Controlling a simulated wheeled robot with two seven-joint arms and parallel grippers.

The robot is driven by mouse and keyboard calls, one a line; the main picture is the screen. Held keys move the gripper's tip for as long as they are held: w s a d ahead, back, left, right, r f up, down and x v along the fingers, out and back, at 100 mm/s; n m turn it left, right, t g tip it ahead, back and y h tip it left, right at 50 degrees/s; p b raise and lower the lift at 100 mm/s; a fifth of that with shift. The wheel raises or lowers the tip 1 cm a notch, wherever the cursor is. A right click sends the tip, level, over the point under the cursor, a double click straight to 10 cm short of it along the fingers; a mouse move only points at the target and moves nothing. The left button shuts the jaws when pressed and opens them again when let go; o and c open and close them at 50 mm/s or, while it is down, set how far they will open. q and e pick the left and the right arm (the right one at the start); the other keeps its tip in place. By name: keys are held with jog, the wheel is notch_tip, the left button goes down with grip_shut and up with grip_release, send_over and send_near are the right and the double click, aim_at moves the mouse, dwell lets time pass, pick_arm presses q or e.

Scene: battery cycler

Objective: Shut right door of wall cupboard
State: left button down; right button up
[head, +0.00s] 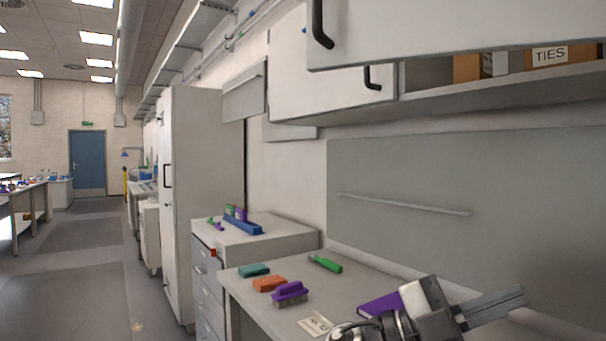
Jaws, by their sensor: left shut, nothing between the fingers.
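The wall cupboard (440,110) hangs at the upper right. Its right door (450,30) stands open, swung out towards me, and its upper part is cut off by the top of the picture. A black handle (319,27) sits near its left, free edge. The left door (325,88) looks closed, with its own black handle (371,79). My left gripper (515,297) is at the lower right, over the bench and well below the right door. It is shut and empty, pointing right. My right gripper is not in view.
Inside the cupboard are brown boxes, one labelled TIES (555,56). The bench (255,300) below holds a purple brush (290,293), coloured blocks and a green-handled tool (325,264). A tall white cabinet (205,190) stands left. The space between bench and cupboard looks clear.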

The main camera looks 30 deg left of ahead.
pick_arm(q)
jog(key=a+r+m+t+y+b, duration=0.1)
jog(key=a+r+m+y+b, duration=0.3)
jog(key=r+y, duration=0.9)
jog(key=n+t+y, duration=0.9)
jog(key=n+y, duration=0.2)
jog(key=n, duration=0.2)
send_near(310, 40)
jog(key=w+p, duration=0.1)
jog(key=w, duration=0.1)
jog(key=w+p, duration=0.1)
jog(key=w, duration=0.1)
jog(key=w+p, duration=0.1)
jog(key=w, duration=0.1)
jog(key=shift+a+r, duration=0.1)
jog(key=shift+a, duration=0.25)
jog(key=shift+w, duration=0.4)
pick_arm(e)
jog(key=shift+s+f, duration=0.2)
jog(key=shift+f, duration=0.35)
pick_arm(q)
jog(key=shift+a, duration=0.1)
